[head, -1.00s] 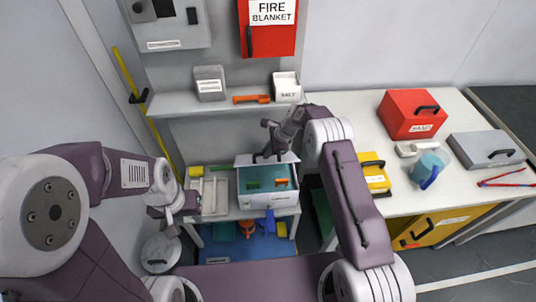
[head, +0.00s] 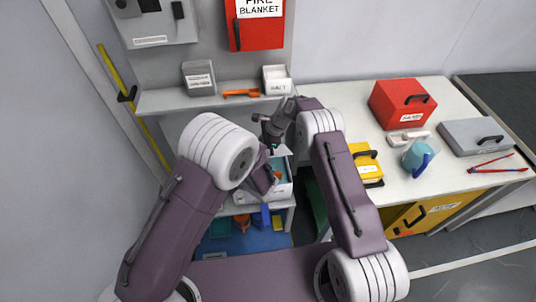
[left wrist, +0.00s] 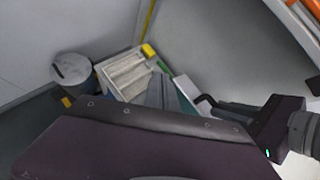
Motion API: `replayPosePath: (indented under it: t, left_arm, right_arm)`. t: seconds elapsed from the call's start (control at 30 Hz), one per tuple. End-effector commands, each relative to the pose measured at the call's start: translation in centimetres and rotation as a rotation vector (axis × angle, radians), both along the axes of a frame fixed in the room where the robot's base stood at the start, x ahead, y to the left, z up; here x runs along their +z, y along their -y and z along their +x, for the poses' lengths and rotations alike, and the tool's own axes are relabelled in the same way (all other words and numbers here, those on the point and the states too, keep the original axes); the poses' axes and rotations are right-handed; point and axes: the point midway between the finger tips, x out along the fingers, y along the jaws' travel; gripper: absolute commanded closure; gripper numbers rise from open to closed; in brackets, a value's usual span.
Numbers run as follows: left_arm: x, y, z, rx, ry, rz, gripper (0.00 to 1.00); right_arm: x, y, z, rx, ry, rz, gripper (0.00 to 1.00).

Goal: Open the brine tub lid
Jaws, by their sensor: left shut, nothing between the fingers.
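The white brine tub (head: 284,188) stands on the low bench in the head view, with teal liquid and orange items inside; my left arm covers most of it. A white lid with a black handle (left wrist: 206,101) shows in the left wrist view, the lid (left wrist: 187,88) raised at the tub's back side. My right gripper (head: 270,140) is above the back of the tub, close to that handle; whether its fingers grip it is unclear. My left gripper (left wrist: 160,92) is shut and empty, over the tub area; the head view hides its fingertips.
A pale compartment tray (left wrist: 125,75) is left of the tub, and a lidded grey bin (left wrist: 72,70) stands beyond. A shelf (head: 210,100) with a salt box (head: 277,80) hangs above. The right bench holds a red case (head: 402,104) and a blue jug (head: 418,158).

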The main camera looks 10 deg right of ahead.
Motion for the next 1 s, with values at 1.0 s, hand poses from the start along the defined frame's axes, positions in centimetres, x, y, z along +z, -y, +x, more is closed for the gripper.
replayPosePath:
  t: [1.0]
  left_arm:
    - [-7.4, 15.8, 8.4, -0.680, 0.116, 0.222, 1.00]
  right_arm:
    - [-0.2, 0.2, 0.2, -0.003, 0.006, -0.003, 1.00]
